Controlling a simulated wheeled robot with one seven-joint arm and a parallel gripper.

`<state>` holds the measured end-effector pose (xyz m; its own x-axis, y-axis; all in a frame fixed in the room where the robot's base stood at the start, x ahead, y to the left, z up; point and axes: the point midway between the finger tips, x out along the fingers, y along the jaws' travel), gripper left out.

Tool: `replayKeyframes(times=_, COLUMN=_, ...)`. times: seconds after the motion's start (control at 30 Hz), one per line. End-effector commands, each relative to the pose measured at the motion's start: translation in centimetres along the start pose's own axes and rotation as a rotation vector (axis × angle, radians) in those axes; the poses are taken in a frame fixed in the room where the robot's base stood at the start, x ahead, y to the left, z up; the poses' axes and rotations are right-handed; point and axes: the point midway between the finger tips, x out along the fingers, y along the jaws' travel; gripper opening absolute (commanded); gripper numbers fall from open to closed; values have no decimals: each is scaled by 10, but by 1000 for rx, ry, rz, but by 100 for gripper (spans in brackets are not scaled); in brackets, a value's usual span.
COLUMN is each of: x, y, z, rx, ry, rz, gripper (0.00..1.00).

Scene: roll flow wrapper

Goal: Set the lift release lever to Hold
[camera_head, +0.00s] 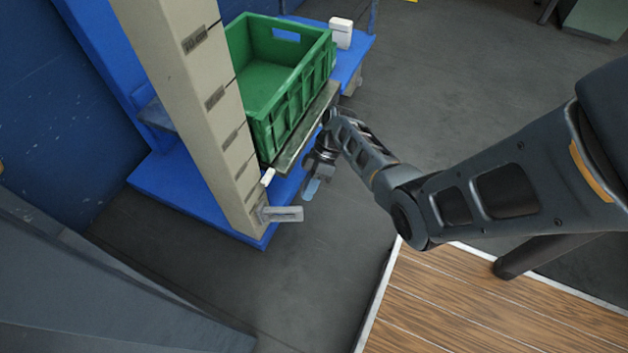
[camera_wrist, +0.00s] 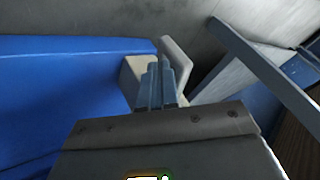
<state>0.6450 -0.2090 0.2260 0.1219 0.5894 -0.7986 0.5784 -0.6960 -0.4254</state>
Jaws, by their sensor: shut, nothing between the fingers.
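A beige lift column (camera_head: 205,110) stands on a blue base. Low on it, a flat light grey paddle (camera_head: 284,213) sticks out to the right. A small white-tipped handle (camera_head: 268,177) shows just above it. I cannot tell for sure which is the release lever, and no Hold marking is readable. My gripper (camera_head: 311,189) is to the right of the column foot, apart from both in this view, pointing down. In the wrist view my gripper (camera_wrist: 158,84) is shut and empty. Beyond its fingertips are a beige block (camera_wrist: 131,78) and a pale upright plate (camera_wrist: 177,58); contact is unclear.
A green crate (camera_head: 262,88) sits on the lift's platform, above and left of my gripper. A white box (camera_head: 341,32) stands on the blue frame behind. A wooden-topped platform (camera_head: 470,305) lies at the lower right. Grey floor (camera_head: 320,265) is clear in front of the column.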

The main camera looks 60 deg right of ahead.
Motion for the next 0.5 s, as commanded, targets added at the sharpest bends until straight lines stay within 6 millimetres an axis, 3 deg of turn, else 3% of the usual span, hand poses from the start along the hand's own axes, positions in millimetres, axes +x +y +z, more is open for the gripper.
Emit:
replayKeyframes(times=0.03, x=11, y=1, z=2, rx=0, ry=0, rz=-1, gripper=0)
replayKeyframes(times=0.2, x=27, y=0, z=1, rx=-1, ry=-1, rz=-1, gripper=0)
replayKeyframes(times=0.5, x=31, y=0, z=0, rx=0, ry=0, rz=0, gripper=0)
